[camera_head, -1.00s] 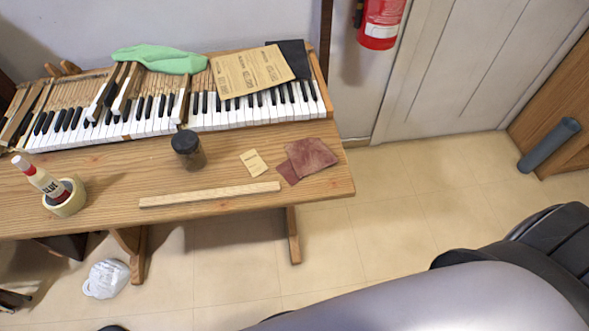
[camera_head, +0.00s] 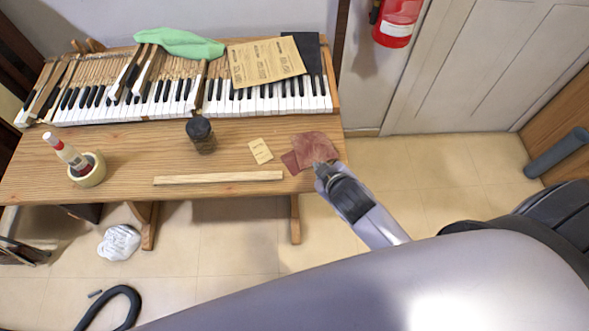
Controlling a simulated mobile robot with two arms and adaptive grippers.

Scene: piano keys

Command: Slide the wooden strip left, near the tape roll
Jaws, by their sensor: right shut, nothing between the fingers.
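The wooden strip (camera_head: 218,178) is a thin pale bar lying flat along the front edge of the wooden table (camera_head: 130,145). The tape roll (camera_head: 88,171) stands at the table's left, with a glue bottle (camera_head: 66,152) in it, tilted. My right gripper (camera_head: 323,168) is at the table's right end, by the reddish sandpaper and to the right of the strip's right end, apart from it. Its fingers look shut and empty. My left gripper is not in view.
A dark-lidded jar (camera_head: 201,136) stands behind the strip. Reddish sandpaper (camera_head: 315,148) and a small cream card (camera_head: 260,151) lie at the right. Piano keys (camera_head: 130,110) fill the back. The tabletop between tape roll and strip is clear.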

